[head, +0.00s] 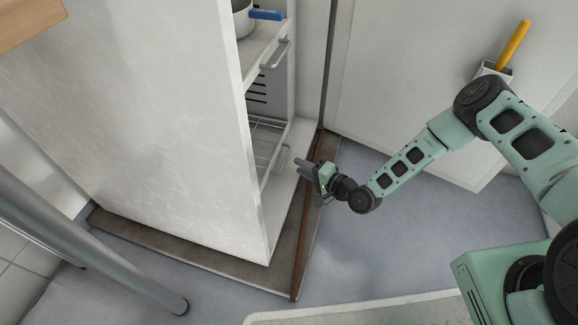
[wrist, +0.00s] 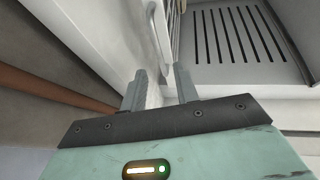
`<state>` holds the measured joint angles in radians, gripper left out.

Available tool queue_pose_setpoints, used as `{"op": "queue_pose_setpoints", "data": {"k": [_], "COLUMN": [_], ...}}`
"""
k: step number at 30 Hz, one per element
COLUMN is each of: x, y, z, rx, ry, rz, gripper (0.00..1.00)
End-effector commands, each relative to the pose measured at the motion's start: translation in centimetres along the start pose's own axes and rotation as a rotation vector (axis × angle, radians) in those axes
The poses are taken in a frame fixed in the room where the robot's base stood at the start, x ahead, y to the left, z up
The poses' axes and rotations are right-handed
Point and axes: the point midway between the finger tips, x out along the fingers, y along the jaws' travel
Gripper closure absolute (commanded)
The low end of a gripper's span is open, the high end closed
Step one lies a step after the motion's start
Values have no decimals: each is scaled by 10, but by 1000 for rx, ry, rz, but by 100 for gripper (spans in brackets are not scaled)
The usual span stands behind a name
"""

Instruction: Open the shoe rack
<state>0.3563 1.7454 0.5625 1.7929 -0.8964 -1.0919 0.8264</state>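A tall white cabinet (head: 170,130), which I take to be the shoe rack, stands on a brown base board. Its narrow front faces right. An upper handle (head: 276,54) and a lower handle (head: 283,160) show on that side, with a wire rack (head: 266,135) between them. My gripper (head: 303,167) is low in front of the cabinet, just right of the lower handle. In the wrist view my gripper (wrist: 159,76) has its two fingers apart with nothing between them. A pale handle (wrist: 156,22) shows beyond the fingers; contact is not visible.
A pot (head: 242,18) with a blue handle sits on an upper shelf. A raised brown edge (head: 308,230) runs along the base's right side. A grey metal pole (head: 90,245) crosses the lower left. Blue-grey floor (head: 400,235) is clear at right.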

Motion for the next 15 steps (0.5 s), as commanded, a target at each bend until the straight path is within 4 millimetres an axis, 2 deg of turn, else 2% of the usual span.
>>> {"op": "queue_pose_setpoints", "data": {"k": [1,6,10,15], "x": [12,40,53,59], "y": [5,4,2,0], "z": [1,1,0,0], "rx": [-3,-3,-1,-1], "ry": [-1,-1,-1,0], "rz": [-2,-2,0,0], "gripper": [70,70,70,70]}}
